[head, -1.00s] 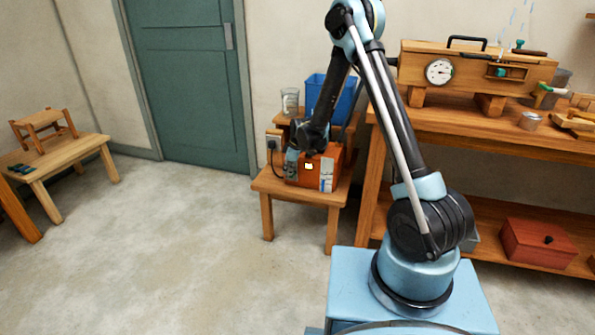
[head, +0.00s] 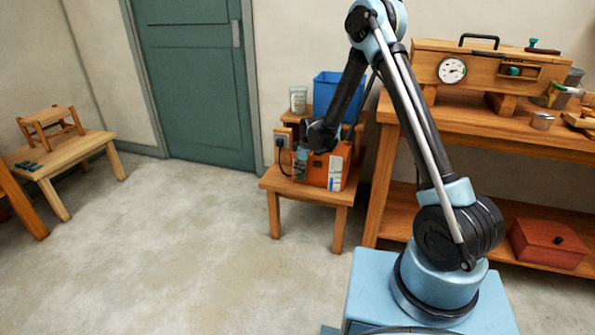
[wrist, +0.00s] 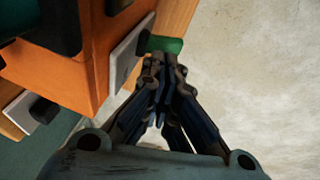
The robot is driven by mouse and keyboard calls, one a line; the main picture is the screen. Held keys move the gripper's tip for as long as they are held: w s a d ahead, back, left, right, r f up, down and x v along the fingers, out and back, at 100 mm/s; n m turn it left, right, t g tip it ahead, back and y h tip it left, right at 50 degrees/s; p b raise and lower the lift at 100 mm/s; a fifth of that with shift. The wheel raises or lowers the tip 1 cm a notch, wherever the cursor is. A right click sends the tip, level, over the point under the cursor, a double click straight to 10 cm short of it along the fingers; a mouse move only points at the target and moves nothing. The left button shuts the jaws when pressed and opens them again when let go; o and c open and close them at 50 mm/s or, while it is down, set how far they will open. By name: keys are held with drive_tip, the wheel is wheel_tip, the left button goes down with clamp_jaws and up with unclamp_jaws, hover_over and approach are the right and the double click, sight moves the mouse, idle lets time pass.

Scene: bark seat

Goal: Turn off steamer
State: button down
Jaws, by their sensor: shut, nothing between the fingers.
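The steamer appears to be the orange box (head: 337,172) on a small wooden stool-table (head: 300,190), with a white-and-blue label on its front. My gripper (head: 301,166) is at its left front in the head view and partly covers it. In the wrist view the shut, empty fingers (wrist: 160,75) are close beside the orange box (wrist: 75,65). A white plate with a dark part in it (wrist: 128,58) stands on that face, just left of the fingertips. I cannot tell whether the fingers touch it. A green piece (wrist: 166,46) shows just beyond the fingertips.
A cord runs to a wall outlet (head: 281,140). A glass jar (head: 298,99) and a blue bin (head: 327,92) stand behind the orange box. The workbench (head: 470,125) on the right holds a wooden box with a dial (head: 430,62).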

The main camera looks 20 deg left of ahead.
drive_tip(key=shift+d+r, duration=0.1)
drive_tip(key=v, duration=1.1)
drive_tip(key=shift+r, duration=0.3)
drive_tip(key=shift+d, duration=0.15)
drive_tip(key=s+d+r+m+h, duration=0.1)
drive_tip(key=s+d+r+m, duration=0.3)
drive_tip(key=d, duration=0.6)
drive_tip(key=s+d+r+m, duration=0.2)
drive_tip(key=s+d+r, duration=0.3)
drive_tip(key=d, duration=0.4)
drive_tip(key=s+d+r+m+h, duration=0.1)
drive_tip(key=s+d+r+m, duration=0.2)
drive_tip(key=d+r, duration=0.55)
drive_tip(key=s+d+f+m, duration=0.3)
drive_tip(key=s+d+m, duration=0.1)
drive_tip(key=s+d, duration=0.5)
drive_tip(key=s+d+f+m+h, duration=0.1)
drive_tip(key=s+d+f+m, duration=0.3)
drive_tip(key=s+d, duration=0.5)
drive_tip(key=s+m, duration=0.1)
drive_tip(key=s, duration=0.4)
drive_tip(key=shift+s+d+f, duration=0.2)
drive_tip(key=shift+s+f, duration=0.05)
